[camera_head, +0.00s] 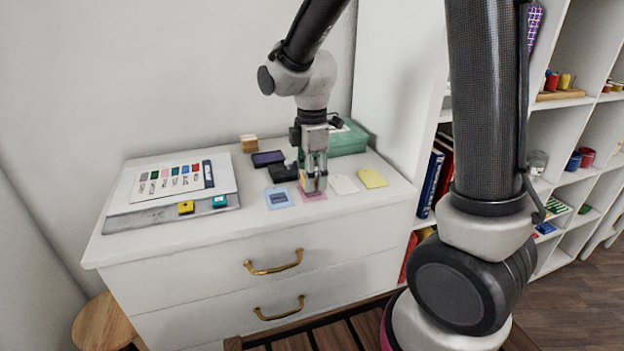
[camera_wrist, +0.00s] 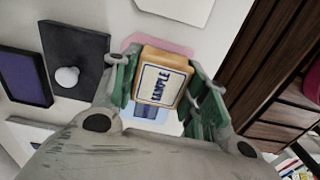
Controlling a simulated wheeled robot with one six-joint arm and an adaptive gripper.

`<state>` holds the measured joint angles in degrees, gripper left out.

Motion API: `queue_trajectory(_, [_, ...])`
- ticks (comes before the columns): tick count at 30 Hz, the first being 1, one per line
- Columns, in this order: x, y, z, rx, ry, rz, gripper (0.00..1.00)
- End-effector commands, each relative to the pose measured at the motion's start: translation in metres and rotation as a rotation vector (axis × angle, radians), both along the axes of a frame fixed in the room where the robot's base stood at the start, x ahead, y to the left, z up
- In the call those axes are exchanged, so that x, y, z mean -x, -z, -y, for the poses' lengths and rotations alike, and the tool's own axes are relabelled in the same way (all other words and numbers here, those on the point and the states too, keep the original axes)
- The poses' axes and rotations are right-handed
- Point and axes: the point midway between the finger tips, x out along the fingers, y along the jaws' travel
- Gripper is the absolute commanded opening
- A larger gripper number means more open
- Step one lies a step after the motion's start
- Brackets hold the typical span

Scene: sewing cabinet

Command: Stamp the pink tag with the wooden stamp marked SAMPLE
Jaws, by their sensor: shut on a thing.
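The stamp is between the two green-padded fingers. The pink tag (camera_head: 318,197) lies on the cabinet top directly under the gripper; its pink edge (camera_wrist: 172,46) shows past the stamp in the wrist view. The stamp covers much of the tag. I cannot tell whether the stamp's underside touches it, and any print there is hidden.
A blue tag (camera_head: 279,198) with a dark mark lies left of the pink one; white (camera_head: 343,185) and yellow (camera_head: 372,178) tags lie right. Behind are a black case (camera_head: 282,173), a purple pad (camera_head: 268,158), a wooden block (camera_head: 248,143) and a green box (camera_head: 348,140). A board (camera_head: 150,213) lies left.

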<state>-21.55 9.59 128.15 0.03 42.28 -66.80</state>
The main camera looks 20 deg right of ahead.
Motion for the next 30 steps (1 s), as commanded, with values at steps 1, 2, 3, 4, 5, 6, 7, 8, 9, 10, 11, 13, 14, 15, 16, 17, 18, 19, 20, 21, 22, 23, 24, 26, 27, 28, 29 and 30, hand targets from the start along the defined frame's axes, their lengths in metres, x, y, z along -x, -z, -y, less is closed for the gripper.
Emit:
queue_trajectory(1, [0.0,-0.004,0.0,-0.001,0.0,0.002,0.2])
queue_trajectory(2, [0.0,-0.005,0.0,-0.001,0.0,0.002,0.2])
queue_trajectory(3, [0.0,-0.008,0.0,-0.001,0.0,0.001,0.2])
queue_trajectory(4, [0.0,-0.01,0.0,0.0,0.0,0.001,0.2])
queue_trajectory(5, [0.0,-0.012,0.0,0.0,0.0,0.001,0.2])
queue_trajectory(6, [0.0,-0.015,0.0,-0.001,0.0,0.002,0.2])
queue_trajectory(7, [0.0,-0.017,0.0,-0.001,0.0,0.002,0.2])
queue_trajectory(8, [0.0,-0.019,0.0,-0.001,0.0,0.002,0.2])
queue_trajectory(9, [0.0,-0.021,0.0,0.0,0.0,0.001,0.2])
queue_trajectory(10, [0.0,-0.023,0.0,0.0,0.0,0.001,0.2])
queue_trajectory(11, [0.0,-0.025,0.0,-0.001,0.0,0.002,0.2])
queue_trajectory(13, [0.0,-0.03,0.0,-0.001,0.0,0.002,0.2])
queue_trajectory(14, [0.0,-0.032,0.0,0.0,0.0,0.001,0.2])
queue_trajectory(15, [0.0,-0.035,0.0,-0.001,0.0,0.001,0.2])
queue_trajectory(16, [0.0,-0.037,0.0,-0.001,0.0,0.002,0.2])
queue_trajectory(17, [0.0,-0.039,0.0,-0.001,0.0,0.002,0.2])
queue_trajectory(18, [0.0,-0.041,0.0,0.0,0.0,0.001,0.2])
queue_trajectory(19, [0.0,-0.043,0.0,0.0,0.0,0.001,0.2])
queue_trajectory(20, [0.0,-0.045,0.0,0.0,0.0,0.001,0.2])
queue_trajectory(21, [0.0,-0.048,0.0,0.0,0.0,0.001,0.2])
queue_trajectory(22, [0.0,-0.049,0.0,-0.001,0.0,0.002,0.2])
queue_trajectory(23, [0.0,-0.051,0.0,-0.001,0.0,0.001,0.2])
queue_trajectory(24, [0.0,-0.053,0.0,0.0,0.0,0.001,0.2])
queue_trajectory(26, [0.0,-0.055,0.0,0.0,0.0,0.0,0.2])
queue_trajectory(27, [0.0,-0.056,0.0,0.0,0.0,0.0,0.2])
queue_trajectory(28, [0.0,-0.056,0.0,0.0,0.0,0.0,0.2])
queue_trajectory(29, [0.0,-0.056,0.0,0.0,0.0,0.0,0.2])
queue_trajectory(30, [0.0,-0.056,0.0,0.0,0.0,0.0,0.2])
